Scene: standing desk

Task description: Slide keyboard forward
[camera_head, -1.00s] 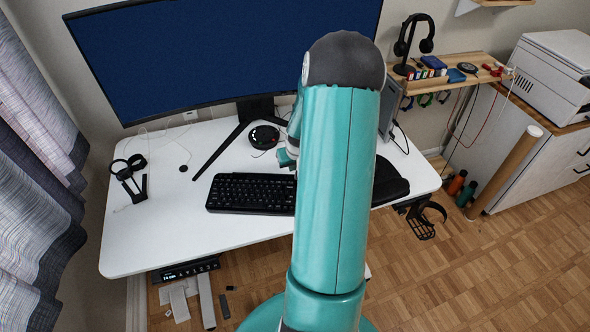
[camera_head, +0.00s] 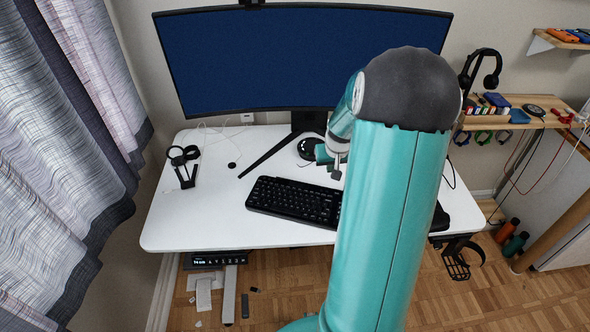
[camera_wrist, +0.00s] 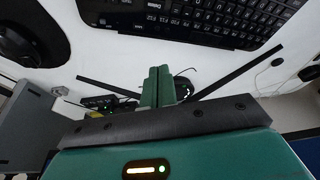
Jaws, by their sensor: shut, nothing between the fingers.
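The black keyboard (camera_head: 290,201) lies on the white desk (camera_head: 200,222), its right end hidden behind my arm in the head view. In the wrist view the keyboard (camera_wrist: 205,18) fills the top edge, its function-key row facing my fingers. My gripper (camera_head: 323,154) is beyond the keyboard's back edge, near the monitor stand, in the head view. In the wrist view my gripper (camera_wrist: 158,84) shows its green fingers closed together, with nothing between them. A gap of white desk shows between the fingertips and the keyboard. Whether the fingertips touch the desk is unclear.
A wide monitor (camera_head: 300,60) stands at the back on a splayed stand (camera_head: 268,158). A round black device (camera_head: 306,149) sits beside my gripper. A black stand (camera_head: 184,168) with rings is at the left. The desk's front left is clear. A curtain (camera_head: 60,130) hangs at far left.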

